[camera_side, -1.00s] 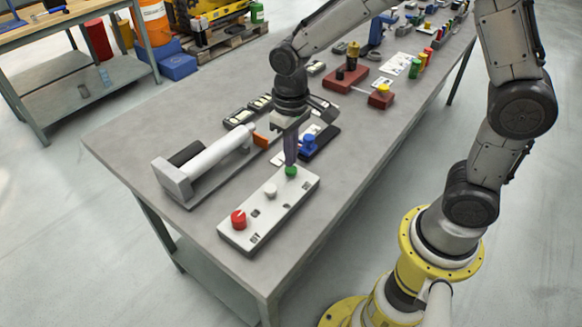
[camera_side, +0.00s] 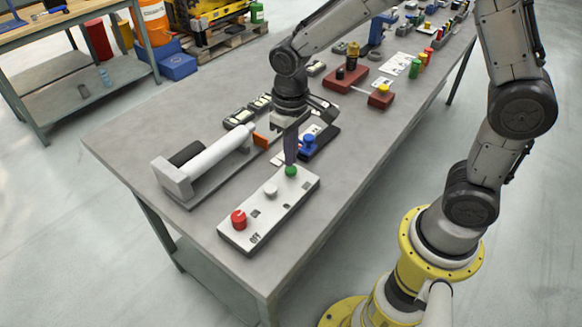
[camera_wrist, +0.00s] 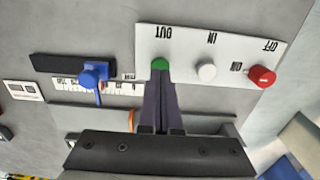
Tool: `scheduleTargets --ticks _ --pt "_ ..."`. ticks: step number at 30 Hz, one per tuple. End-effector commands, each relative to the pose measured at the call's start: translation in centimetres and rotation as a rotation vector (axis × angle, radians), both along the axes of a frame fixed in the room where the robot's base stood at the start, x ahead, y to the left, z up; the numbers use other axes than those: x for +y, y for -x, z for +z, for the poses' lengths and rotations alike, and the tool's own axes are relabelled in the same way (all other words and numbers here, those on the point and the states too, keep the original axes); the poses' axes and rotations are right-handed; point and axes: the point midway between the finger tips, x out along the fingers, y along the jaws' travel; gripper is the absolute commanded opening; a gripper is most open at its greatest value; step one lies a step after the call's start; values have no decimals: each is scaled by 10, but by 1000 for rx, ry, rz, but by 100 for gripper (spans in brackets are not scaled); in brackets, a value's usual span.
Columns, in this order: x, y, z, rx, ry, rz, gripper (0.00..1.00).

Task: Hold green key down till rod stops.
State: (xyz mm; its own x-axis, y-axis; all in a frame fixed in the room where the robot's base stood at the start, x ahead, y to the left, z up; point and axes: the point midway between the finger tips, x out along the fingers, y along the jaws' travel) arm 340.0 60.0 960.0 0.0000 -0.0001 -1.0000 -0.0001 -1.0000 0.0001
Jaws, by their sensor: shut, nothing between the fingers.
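The green key (camera_side: 291,171) is a round button at the far end of a white control panel (camera_side: 262,222). In the wrist view the green key (camera_wrist: 160,64) is beside the label OUT. My gripper (camera_side: 291,163) is shut and empty, pointing down, with its fingertips at the top of the green key. They seem to touch it; how far it is pressed I cannot tell. In the wrist view the gripper (camera_wrist: 160,72) partly covers the key. A white cylinder (camera_side: 215,155) lies in a grey bracket, with an orange piece (camera_side: 260,140) near its far end. The rod's tip is not clear.
The panel also has a white key (camera_side: 270,191) and a red knob (camera_side: 239,219) by ON/OFF labels. A blue-knobbed slider (camera_side: 308,141) with a scale stands close behind my gripper. Red blocks (camera_side: 381,96) stand farther back. The table's near left corner is clear.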

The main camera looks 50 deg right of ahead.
Motion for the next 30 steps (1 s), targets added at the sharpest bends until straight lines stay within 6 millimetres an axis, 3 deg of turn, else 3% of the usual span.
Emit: scheduleTargets --ticks 17,30 --pt "0 0 -1 0 0 0 0" --pt "0 0 -18 2 0 0 0"
